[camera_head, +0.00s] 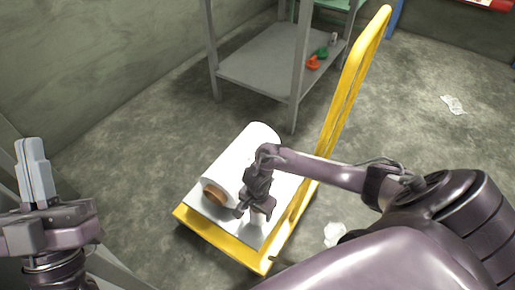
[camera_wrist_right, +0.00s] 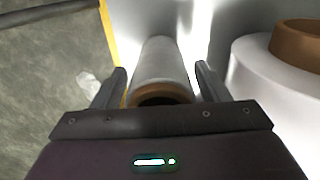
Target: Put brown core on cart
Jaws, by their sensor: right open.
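The yellow-edged cart (camera_head: 222,240) stands on the floor in the middle of the head view. A large white roll with a brown core (camera_head: 213,193) lies on it; that core also shows at the right of the right wrist view (camera_wrist_right: 297,42). My right gripper (camera_head: 254,212) is over the cart beside this roll, pointing down. In the right wrist view, a narrower white roll with a brown end (camera_wrist_right: 161,64) lies between the open fingers; I cannot tell whether they touch it. My left gripper (camera_head: 36,170) is empty at the far left, its fingers together.
The cart's tall yellow handle (camera_head: 355,75) rises behind my right arm. A grey shelf (camera_head: 262,62) with small red and green items stands at the back. Crumpled white scraps (camera_head: 335,233) lie on the floor. Floor left of the cart is clear.

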